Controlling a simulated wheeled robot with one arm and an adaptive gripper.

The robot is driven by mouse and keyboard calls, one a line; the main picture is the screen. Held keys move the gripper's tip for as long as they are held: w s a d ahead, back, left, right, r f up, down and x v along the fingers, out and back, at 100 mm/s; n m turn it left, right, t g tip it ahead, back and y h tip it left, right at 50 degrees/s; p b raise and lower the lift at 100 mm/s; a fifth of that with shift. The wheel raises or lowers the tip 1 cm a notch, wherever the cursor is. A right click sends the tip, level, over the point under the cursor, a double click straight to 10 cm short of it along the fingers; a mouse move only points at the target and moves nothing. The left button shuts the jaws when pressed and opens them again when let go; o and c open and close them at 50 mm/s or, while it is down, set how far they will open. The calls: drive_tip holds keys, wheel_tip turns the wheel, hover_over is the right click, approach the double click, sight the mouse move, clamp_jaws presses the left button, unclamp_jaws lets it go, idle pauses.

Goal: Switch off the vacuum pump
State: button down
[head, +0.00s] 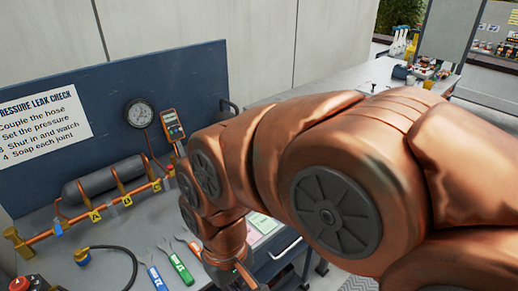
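I cannot make out a whole vacuum pump. A red knob or button (20,283) on a dark body shows at the bottom left corner, cut off by the picture edge; I cannot tell whether it belongs to the pump. My copper-coloured arm crosses from the right, bends over the bench and drops down to the bottom edge. Its wrist end is at the bottom middle, to the right of the red button and well apart from it. My gripper's fingers do not show.
A grey bench (118,232) carries a dark cylinder (105,180) with an orange pipe, a black hose (130,255) and coloured-handled wrenches (180,265). A blue back panel (80,90) holds a gauge (138,113), an orange meter (172,124) and a sign (40,122). My arm hides the bench's right part.

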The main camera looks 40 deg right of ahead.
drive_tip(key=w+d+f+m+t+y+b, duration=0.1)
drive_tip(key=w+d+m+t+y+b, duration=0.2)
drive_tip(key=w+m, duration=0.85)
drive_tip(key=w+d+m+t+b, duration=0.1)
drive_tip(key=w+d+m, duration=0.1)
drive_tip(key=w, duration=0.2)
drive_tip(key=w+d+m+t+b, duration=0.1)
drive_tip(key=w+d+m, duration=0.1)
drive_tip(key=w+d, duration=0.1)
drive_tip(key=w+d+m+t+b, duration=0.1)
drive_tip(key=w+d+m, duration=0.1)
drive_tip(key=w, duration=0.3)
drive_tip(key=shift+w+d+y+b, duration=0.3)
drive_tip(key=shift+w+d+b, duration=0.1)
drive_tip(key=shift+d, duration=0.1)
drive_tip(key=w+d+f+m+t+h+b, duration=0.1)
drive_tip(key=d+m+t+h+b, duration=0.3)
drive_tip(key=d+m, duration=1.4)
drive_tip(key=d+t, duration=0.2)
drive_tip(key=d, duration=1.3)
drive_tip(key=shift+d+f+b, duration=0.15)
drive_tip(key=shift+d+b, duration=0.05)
drive_tip(key=shift+b, duration=0.1)
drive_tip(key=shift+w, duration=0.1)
